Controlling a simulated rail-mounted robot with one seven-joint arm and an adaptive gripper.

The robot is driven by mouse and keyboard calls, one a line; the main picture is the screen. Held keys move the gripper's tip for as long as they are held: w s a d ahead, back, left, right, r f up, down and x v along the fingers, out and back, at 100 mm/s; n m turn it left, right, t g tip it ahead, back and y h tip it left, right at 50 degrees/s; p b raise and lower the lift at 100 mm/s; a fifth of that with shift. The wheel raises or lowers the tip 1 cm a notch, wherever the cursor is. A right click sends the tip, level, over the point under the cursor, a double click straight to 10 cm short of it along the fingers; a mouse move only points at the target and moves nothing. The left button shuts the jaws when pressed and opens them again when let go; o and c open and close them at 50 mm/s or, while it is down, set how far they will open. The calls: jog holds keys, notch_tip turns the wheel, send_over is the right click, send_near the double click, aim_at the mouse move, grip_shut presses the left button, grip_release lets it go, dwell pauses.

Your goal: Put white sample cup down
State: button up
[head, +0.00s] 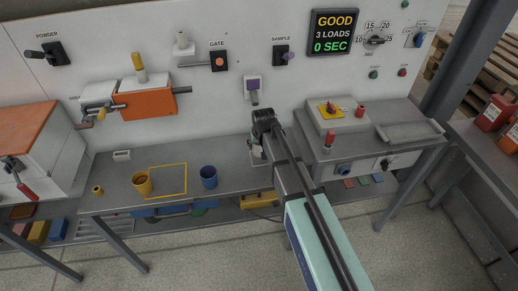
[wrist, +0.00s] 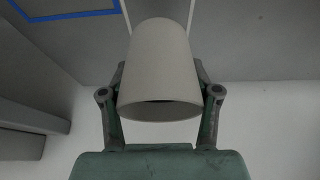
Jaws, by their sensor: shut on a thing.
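The white sample cup (wrist: 158,70) is between the two fingers of my gripper (wrist: 160,92) in the wrist view, and the fingers are shut on it from both sides. Thin white lines show on the grey surface on both sides of the cup's far end. I cannot tell whether the cup touches the surface. In the head view my gripper (head: 257,152) is low over the bench (head: 230,168), left of the grey cabinet, and my arm hides most of it and the cup.
A blue cup (head: 208,177) stands on the bench left of my gripper. Further left are a yellow square outline (head: 186,180) and a yellow cup (head: 142,183). A purple-and-white dispenser (head: 252,86) hangs on the wall above. A blue outline (wrist: 75,14) lies upper left in the wrist view.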

aim_at(259, 149)
jog(key=shift+f+p, duration=0.3)
jog(key=shift+f, duration=1.3)
jog(key=shift+f, duration=0.2)
jog(key=o, duration=1.2)
jog(key=shift+c, duration=0.2)
jog(key=shift+r, duration=0.2)
jog(key=b+v, duration=0.2)
jog(key=v, duration=1)
